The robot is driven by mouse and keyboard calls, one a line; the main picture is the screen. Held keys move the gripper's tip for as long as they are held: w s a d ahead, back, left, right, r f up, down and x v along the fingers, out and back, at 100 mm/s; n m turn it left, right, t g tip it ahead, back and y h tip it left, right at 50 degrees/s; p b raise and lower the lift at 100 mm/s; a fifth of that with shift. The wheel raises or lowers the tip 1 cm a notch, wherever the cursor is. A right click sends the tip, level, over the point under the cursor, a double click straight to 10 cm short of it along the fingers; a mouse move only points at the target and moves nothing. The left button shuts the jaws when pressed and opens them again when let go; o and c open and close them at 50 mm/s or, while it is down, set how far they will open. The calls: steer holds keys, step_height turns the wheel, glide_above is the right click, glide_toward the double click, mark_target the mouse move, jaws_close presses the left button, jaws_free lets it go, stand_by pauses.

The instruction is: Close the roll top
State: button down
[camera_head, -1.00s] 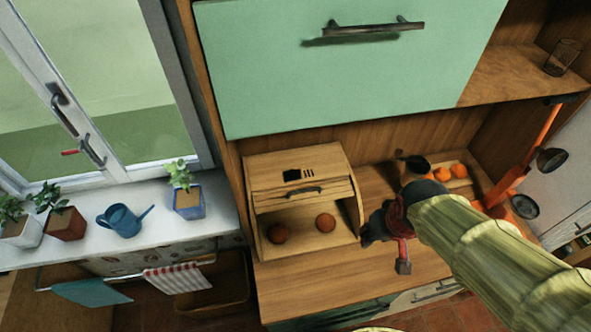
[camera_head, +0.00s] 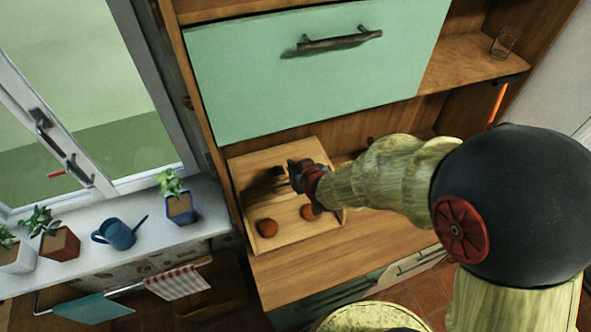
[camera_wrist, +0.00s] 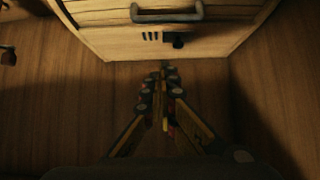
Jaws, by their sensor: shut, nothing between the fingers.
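The roll-top box (camera_head: 240,170) is a pale wooden bread box on the counter, with its front open. Two round brown loaves show inside, one at the left (camera_head: 267,228) and one at the right (camera_head: 310,212), partly behind my arm. My gripper (camera_head: 284,177) is at the upper part of the box in the head view and hides some of it. In the wrist view the slatted roll top (camera_wrist: 95,17) and its dark handle (camera_wrist: 167,15) lie at the top edge. My gripper (camera_wrist: 164,72) is shut and empty, apart from the handle; whether it touches the box cannot be told.
A green cabinet door (camera_head: 320,80) is above the box. The wooden counter (camera_head: 340,258) is clear in front. To the left, the windowsill holds potted plants (camera_head: 178,200) and a blue watering can (camera_head: 118,233). A glass (camera_head: 504,43) stands on the upper right shelf.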

glide_above(284, 180)
steer(key=d, duration=0.2)
step_height(284, 180, down, 4)
steer(key=shift+w+f, duration=0.15)
steer(key=s, duration=0.1)
steer(key=s+f, duration=0.1)
steer(key=s, duration=0.1)
steer(key=shift+d+f+p, duration=0.15)
steer(key=shift+d+p, duration=0.2)
steer(key=shift+d, duration=0.05)
steer(key=shift+s+f, duration=0.15)
steer(key=shift+f, duration=0.15)
